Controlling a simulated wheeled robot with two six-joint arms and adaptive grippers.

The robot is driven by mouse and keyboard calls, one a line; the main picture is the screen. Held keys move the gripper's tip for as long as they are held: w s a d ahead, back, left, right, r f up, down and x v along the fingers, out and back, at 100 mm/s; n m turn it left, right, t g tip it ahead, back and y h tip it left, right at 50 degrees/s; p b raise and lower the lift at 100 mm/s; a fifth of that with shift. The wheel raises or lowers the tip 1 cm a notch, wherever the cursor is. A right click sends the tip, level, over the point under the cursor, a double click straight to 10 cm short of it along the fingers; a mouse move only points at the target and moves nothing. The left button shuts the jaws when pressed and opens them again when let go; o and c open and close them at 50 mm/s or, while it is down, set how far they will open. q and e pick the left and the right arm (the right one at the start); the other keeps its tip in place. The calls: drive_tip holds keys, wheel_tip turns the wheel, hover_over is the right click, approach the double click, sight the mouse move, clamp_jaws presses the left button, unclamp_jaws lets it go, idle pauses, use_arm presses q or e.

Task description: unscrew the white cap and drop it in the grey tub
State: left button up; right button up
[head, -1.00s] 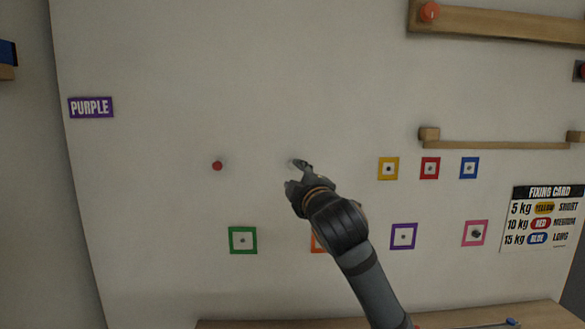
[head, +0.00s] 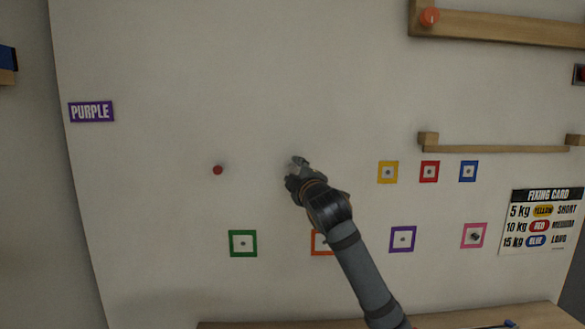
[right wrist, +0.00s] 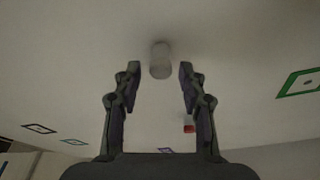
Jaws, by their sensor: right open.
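The white cap (right wrist: 160,60) shows in the right wrist view as a pale, slightly blurred cylinder standing out from the wall. It lies ahead of my right gripper, in line with the gap between the fingers, with no visible contact. My right gripper (right wrist: 158,85) is open and empty. In the head view the right gripper (head: 298,165) is at the middle of the wall and its hand largely hides the cap. The grey tub is in neither view. My left gripper is not in view.
A red knob (head: 218,170) sticks out of the wall left of the right gripper. Coloured square frames, yellow (head: 388,172), green (head: 243,243) and purple (head: 403,239) among them, surround the hand. A wooden rail (head: 500,148) is at right. A wooden ledge (head: 255,324) runs below.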

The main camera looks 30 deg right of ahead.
drive_tip(key=c, duration=0.8)
drive_tip(key=n+p, duration=0.2)
drive_tip(key=p, duration=0.2)
drive_tip(key=n+g+p, duration=0.1)
drive_tip(key=n+p, duration=0.1)
drive_tip(key=p, duration=0.2)
drive_tip(key=shift+r+n+y+p, duration=0.3)
drive_tip(key=shift+r, duration=0.1)
drive_tip(key=shift+c, duration=0.2)
drive_tip(key=shift+f+n, duration=0.25)
drive_tip(key=shift+n, duration=0.05)
drive_tip(key=shift+f, duration=0.15)
drive_tip(key=r+n+p, duration=0.1)
drive_tip(key=n+p, duration=0.1)
drive_tip(key=p, duration=0.3)
drive_tip(key=shift+r+g+p, duration=0.2)
drive_tip(key=shift+g+p, duration=0.1)
drive_tip(key=shift+g, duration=0.1)
drive_tip(key=shift+f+n+b, duration=0.6)
drive_tip(key=shift+n+b, duration=0.1)
drive_tip(key=shift+n+g, duration=0.3)
drive_tip(key=shift+n, duration=0.3)
